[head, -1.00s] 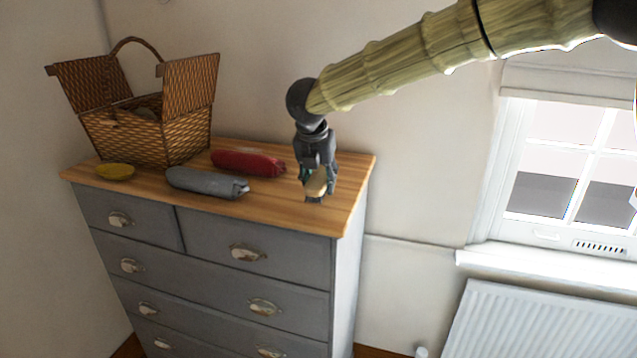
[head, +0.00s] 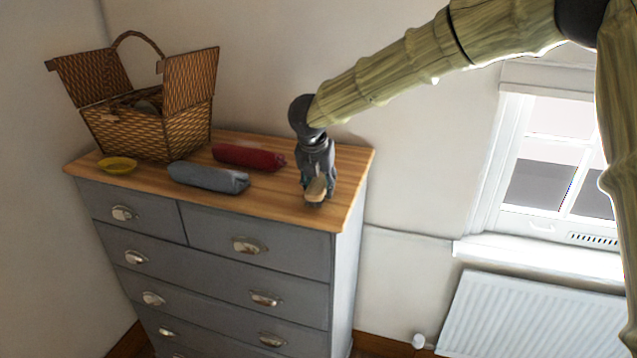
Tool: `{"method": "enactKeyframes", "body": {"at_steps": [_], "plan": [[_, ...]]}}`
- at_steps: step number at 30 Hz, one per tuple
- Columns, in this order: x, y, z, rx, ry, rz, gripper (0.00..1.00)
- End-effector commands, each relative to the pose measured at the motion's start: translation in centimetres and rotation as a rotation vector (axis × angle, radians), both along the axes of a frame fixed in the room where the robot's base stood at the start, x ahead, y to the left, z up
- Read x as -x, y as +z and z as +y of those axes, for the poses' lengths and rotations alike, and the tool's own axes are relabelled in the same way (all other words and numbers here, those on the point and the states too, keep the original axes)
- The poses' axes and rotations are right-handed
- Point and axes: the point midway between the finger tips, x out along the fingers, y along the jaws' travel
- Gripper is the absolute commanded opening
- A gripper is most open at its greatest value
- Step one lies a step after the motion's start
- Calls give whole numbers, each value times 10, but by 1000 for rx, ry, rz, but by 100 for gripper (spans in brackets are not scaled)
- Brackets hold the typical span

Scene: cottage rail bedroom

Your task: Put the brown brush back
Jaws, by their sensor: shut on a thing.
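My gripper (head: 316,188) is at the right part of the dresser top, pointing down. It is shut on a small tan-brown thing (head: 316,190), which looks like the brown brush. The fingers hide part of it, and I cannot tell whether it touches the wood. An open wicker basket (head: 135,137) with two raised lids stands at the back left of the dresser top (head: 345,165). Some dim things lie inside it, too dark to name.
A red pouch (head: 247,157) and a grey pouch (head: 207,177) lie between the basket and my gripper. A yellow oval dish (head: 117,165) lies at the front left. A window (head: 560,165) and a radiator (head: 525,310) are to the right.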

Motion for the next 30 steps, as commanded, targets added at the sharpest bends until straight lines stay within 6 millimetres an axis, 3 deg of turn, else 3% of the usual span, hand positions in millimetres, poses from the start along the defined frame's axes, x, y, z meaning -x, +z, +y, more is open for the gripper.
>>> {"method": "enactKeyframes", "body": {"at_steps": [8, 9, 12, 23, 30], "plan": [[0, -7, 0, 0, 1, 0, 10], [0, -7, 0, 0, 1, 0, 46], [0, -6, 0, 0, 1, 0, 62], [0, -4, 0, 1, 0, 0, 62], [8, 15, 2, -1, -1, -2, 62]]}}
